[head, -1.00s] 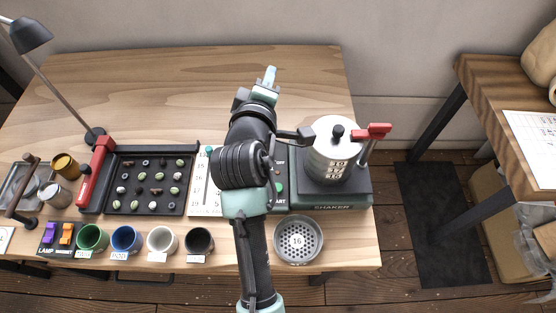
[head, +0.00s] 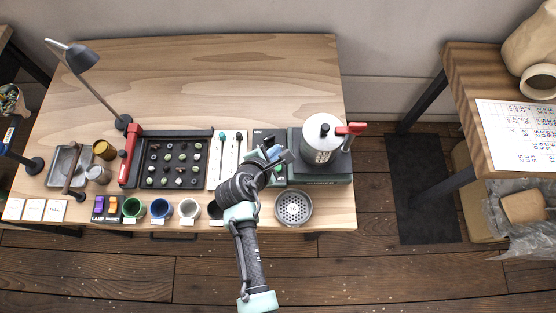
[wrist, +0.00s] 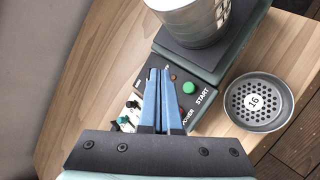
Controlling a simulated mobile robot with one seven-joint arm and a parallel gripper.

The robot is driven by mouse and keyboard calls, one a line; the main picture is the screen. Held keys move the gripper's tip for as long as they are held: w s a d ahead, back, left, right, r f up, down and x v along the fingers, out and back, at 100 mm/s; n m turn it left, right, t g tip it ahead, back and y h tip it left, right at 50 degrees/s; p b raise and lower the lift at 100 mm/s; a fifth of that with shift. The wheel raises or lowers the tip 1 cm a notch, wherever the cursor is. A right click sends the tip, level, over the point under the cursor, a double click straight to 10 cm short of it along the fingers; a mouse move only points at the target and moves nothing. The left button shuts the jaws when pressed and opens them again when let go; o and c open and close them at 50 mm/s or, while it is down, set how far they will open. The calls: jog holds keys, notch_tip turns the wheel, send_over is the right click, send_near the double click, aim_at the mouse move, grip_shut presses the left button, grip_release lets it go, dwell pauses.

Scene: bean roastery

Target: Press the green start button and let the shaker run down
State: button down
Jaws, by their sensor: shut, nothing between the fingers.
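The green start button (wrist: 188,88) sits on a dark control panel (wrist: 204,97) marked START and POWER, beside the shaker. In the wrist view my gripper (wrist: 159,72) is shut and empty, its blue fingers over the panel, just left of the green button; I cannot tell its height above it. In the head view my gripper (head: 276,150) hides most of the panel. The shaker (head: 318,170) is a dark green base bearing a metal canister (head: 322,142) with a black knob. A red-handled clamp (head: 351,129) stands at its right.
A round sieve marked 16 (head: 293,208) stands in front of the shaker. A bean tray (head: 173,187), a white card with sliders (head: 227,155), and several coloured cups (head: 134,207) lie to the left. The back of the table (head: 220,80) is clear.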

jog(key=shift+f, duration=0.1)
dwell(0.3)
jog(key=b, duration=0.8)
send_over(278, 168)
jog(key=f, duration=0.7)
jog(key=shift+s+a+f, duration=0.35)
jog(key=shift+a+f, duration=0.05)
jog(key=shift+f, duration=0.45)
jog(key=shift+f+b, duration=0.15)
jog(key=shift+b, duration=0.15)
jog(key=shift+f, duration=0.25)
